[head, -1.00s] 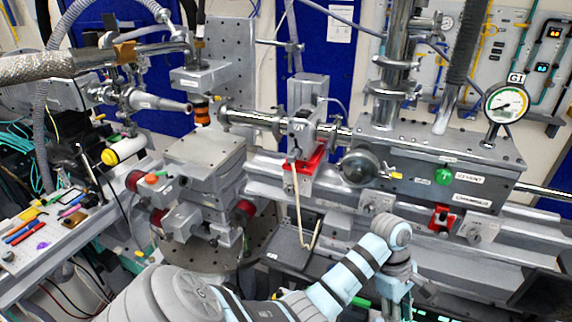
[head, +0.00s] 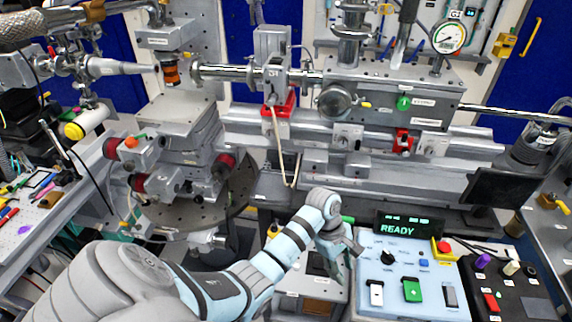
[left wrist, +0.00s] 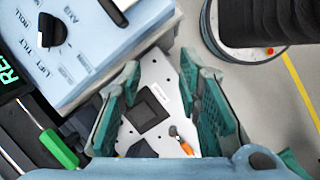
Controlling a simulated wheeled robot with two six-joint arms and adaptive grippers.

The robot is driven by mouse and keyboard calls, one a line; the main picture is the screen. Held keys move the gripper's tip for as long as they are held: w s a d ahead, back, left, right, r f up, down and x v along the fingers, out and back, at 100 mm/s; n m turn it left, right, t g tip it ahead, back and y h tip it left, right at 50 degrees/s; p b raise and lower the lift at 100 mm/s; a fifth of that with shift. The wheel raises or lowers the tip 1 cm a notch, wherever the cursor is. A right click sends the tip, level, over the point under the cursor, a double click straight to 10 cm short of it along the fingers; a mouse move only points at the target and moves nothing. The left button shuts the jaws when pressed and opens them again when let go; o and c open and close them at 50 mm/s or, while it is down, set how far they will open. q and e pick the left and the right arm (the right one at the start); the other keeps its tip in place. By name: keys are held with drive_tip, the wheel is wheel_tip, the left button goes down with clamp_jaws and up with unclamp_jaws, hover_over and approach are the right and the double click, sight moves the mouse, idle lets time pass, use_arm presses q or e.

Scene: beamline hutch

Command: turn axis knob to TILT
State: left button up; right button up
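The axis knob is black and sits on a pale blue control box (head: 365,290), left of a small blue button; it shows as a knob (head: 388,257) in the head view. In the left wrist view the knob (left wrist: 52,30) is at the upper left, beside printed AXIS, LIFT and TILT lettering. I cannot tell for sure which label it points at. My left gripper (head: 346,256) hangs just left of the box in the head view. In the left wrist view its teal fingers (left wrist: 160,85) are apart with nothing between them, clear of the knob. My right gripper is not in view.
A display (head: 405,228) reading READY stands behind the box. A red button (head: 443,246) on yellow, a green switch (head: 412,290) and other switches are close by. A black panel (head: 510,290) adjoins at right. A green handle (left wrist: 58,148) lies near the box.

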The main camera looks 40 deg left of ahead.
use_arm(q)
drive_tip(key=s+a+f+m+y, duration=0.1)
drive_tip(key=s+f+m, duration=0.1)
drive_tip(key=f, duration=0.5)
drive_tip(key=s+a+f+m+b, duration=0.1)
drive_tip(key=s+a+f, duration=0.1)
drive_tip(key=s+f, duration=0.3)
drive_tip(key=s+a+f+m+y, duration=0.1)
drive_tip(key=s+f, duration=0.3)
drive_tip(key=f, duration=0.4)
drive_tip(key=shift+s+a+f+m+y, duration=0.2)
drive_tip(key=shift+a+f+m+y, duration=0.15)
drive_tip(key=shift+m, duration=0.45)
